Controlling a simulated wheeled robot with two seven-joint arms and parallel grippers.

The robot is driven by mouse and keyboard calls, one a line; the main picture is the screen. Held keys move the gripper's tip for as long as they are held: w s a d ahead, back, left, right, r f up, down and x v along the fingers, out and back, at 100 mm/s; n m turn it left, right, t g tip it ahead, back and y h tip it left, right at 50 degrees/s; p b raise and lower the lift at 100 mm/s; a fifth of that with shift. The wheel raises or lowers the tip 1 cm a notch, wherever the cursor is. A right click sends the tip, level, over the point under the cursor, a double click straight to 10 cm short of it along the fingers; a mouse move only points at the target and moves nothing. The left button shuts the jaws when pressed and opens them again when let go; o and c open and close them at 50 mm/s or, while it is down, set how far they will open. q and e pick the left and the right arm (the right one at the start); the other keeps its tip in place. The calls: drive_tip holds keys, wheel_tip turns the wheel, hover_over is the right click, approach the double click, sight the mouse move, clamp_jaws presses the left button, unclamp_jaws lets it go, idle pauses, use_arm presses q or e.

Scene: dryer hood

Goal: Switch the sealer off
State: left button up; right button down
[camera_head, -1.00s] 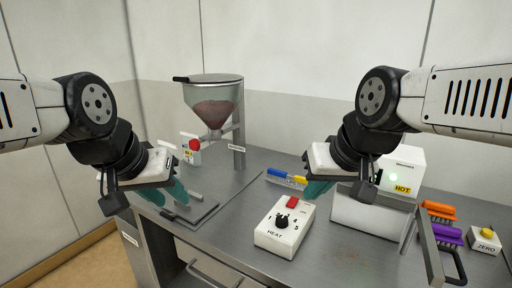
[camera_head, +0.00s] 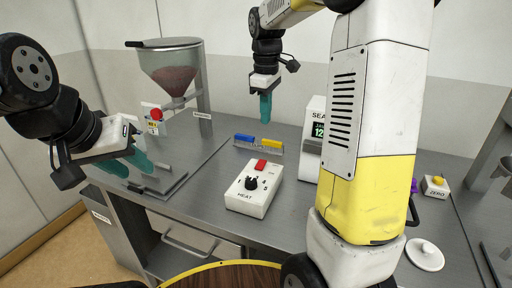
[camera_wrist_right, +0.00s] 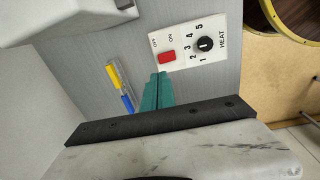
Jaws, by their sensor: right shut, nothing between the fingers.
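The white control box (camera_head: 238,197) marked HEAT stands on the steel bench, with a red switch (camera_head: 261,164) and a black knob (camera_head: 251,183). The right wrist view shows the red switch (camera_wrist_right: 167,57) beside OFF and ON labels; which way it is set I cannot tell. The white sealer (camera_head: 311,150) with a small display is mostly hidden behind my right arm. My right gripper (camera_head: 265,108) points down, teal fingers shut and empty, above the bench behind the box. In the wrist view its fingertips (camera_wrist_right: 159,78) appear near the switch. My left gripper (camera_head: 130,163) is open and empty at the left.
A hopper (camera_head: 172,75) with a red button (camera_head: 156,114) stands at the back left. Blue and yellow pieces (camera_head: 258,142) lie behind the box. A ZERO button box (camera_head: 434,186) and a white lid (camera_head: 424,254) are at the right. A round wooden top (camera_head: 225,278) is in front.

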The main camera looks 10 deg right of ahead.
drive_tip(key=shift+w+f, duration=0.35)
drive_tip(key=shift+w, duration=0.15)
approach(261, 165)
drive_tip(key=f, duration=0.1)
drive_tip(key=w+d+f, duration=0.1)
drive_tip(key=f, duration=0.1)
drive_tip(key=w+d+f, duration=0.1)
drive_tip(key=f, duration=0.1)
drive_tip(key=shift+w, duration=0.25)
drive_tip(key=shift+f, duration=0.85)
drive_tip(key=shift+w+d+f, duration=0.1)
drive_tip(key=shift+f, duration=0.2)
